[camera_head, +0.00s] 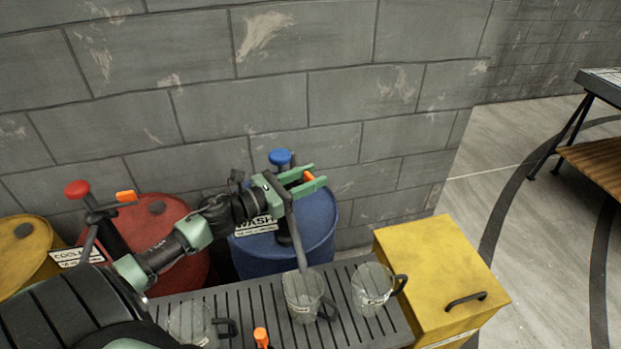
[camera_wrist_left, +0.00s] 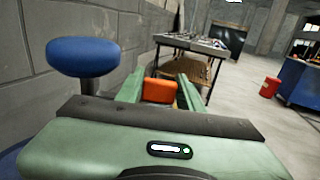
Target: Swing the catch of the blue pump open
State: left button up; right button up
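The blue pump has a blue round knob (camera_head: 280,157) above the blue drum (camera_head: 318,228) with a WASH label, and its dark spout runs down towards a glass mug. Its orange catch (camera_head: 309,176) sits beside the spout top. My left gripper (camera_head: 317,174) is at the catch, with one green finger on each side of it. The fingers are apart. In the left wrist view the orange catch (camera_wrist_left: 159,91) shows between the fingers, and the blue knob (camera_wrist_left: 83,57) stands left of them. Whether the fingers touch the catch, I cannot tell. My right gripper is out of view.
A slatted dark tray (camera_head: 250,300) holds glass mugs, one of them (camera_head: 303,296) below the spout. A yellow box (camera_head: 430,260) stands at right. A red drum (camera_head: 150,220) with a red-knobbed pump (camera_head: 77,189) is left. A block wall stands close behind.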

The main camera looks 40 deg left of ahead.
pick_arm(q)
jog(key=o, duration=0.4)
jog(key=shift+c, duration=0.2)
jog(key=shift+s, duration=0.1)
jog(key=shift+s+a+f, duration=0.1)
jog(key=shift+s+a, duration=0.05)
jog(key=shift+s, duration=0.15)
jog(key=b+v, duration=0.1)
jog(key=v, duration=0.5)
jog(key=shift+b, duration=0.35)
jog(key=shift+s+a, duration=0.2)
jog(key=shift+s, duration=0.25)
